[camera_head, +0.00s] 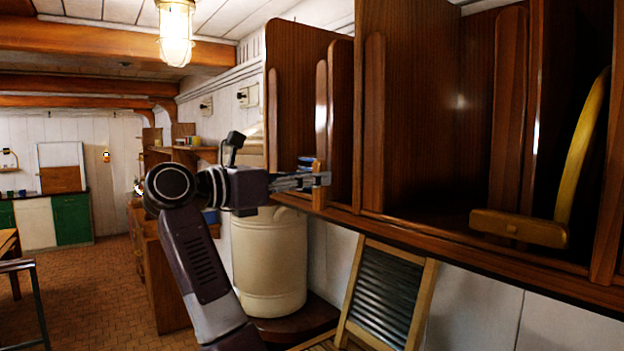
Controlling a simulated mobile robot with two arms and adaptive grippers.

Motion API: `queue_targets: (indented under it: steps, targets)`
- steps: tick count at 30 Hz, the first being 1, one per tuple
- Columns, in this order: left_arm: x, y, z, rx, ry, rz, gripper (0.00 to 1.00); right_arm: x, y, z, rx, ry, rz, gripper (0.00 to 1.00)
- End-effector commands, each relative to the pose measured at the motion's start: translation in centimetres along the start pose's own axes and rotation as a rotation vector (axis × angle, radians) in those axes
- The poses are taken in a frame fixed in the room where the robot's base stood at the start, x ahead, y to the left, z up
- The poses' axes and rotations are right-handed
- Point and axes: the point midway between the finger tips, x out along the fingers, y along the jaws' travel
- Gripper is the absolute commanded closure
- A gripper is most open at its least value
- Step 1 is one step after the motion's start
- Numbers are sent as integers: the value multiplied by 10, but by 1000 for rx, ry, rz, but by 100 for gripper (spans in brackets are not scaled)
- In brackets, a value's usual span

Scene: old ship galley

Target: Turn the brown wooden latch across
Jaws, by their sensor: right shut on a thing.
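My right gripper (318,179) is at the left front edge of the wooden rack. Its fingers are shut on a small brown wooden latch (319,199). The lower end of this latch shows below the fingers and looks upright; the fingers hide part of it. A second brown wooden latch (519,228) lies across the front of a compartment at the right, almost level, and nothing touches it. My left gripper is not in view.
The wooden rack (416,110) has tall dividers, and a yellow curved item (582,150) stands behind the level latch. Below are a cream barrel (268,262) and a washboard (384,300). The tiled floor (100,300) at the left has open room.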

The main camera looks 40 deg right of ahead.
Motion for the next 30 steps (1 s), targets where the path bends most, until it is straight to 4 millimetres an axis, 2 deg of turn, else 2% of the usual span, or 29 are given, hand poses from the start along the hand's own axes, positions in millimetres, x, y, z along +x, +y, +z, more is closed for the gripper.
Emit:
queue_targets:
  steps: [11, 30]
  targets:
    - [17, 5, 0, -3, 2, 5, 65, -1, -2, -4, 150, 2, 3, 100]
    - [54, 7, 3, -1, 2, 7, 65, 0, -10, -6, 742, 2, 2, 100]
